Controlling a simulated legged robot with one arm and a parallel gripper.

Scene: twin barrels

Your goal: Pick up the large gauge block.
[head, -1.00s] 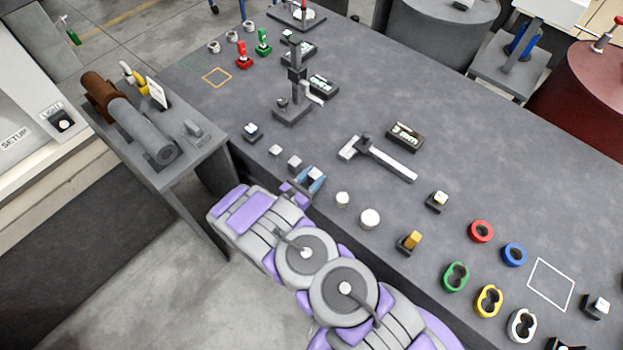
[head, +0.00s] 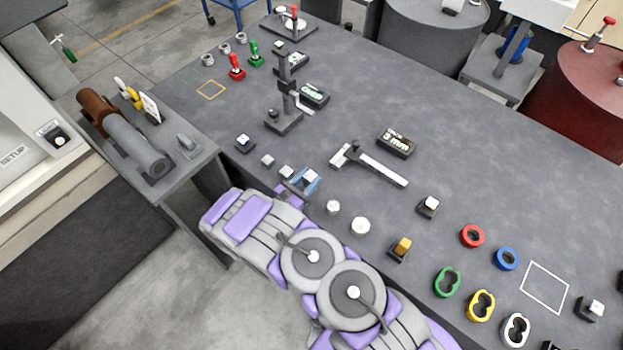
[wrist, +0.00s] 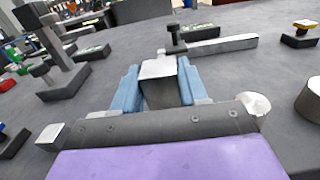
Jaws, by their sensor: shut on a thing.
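The large gauge block (wrist: 158,68) is a silvery block with a bright top and a darker near face. In the wrist view it stands upright between the two blue fingers of my gripper (wrist: 160,88). The fingers are shut on its left and right sides. In the head view my gripper (head: 302,181) is at the table's near edge, with the block's pale top (head: 309,174) between the blue fingers. The block's underside is hidden, so its clearance from the table is hard to tell.
Two smaller metal blocks (head: 286,171) (head: 267,160) sit left of my gripper. Two pale cylinders (head: 333,207) (head: 360,226) stand to its right. A caliper-like tool (head: 368,164) lies beyond, and a dark stand (head: 284,110) rises behind left. The table's (head: 470,130) middle is mostly clear.

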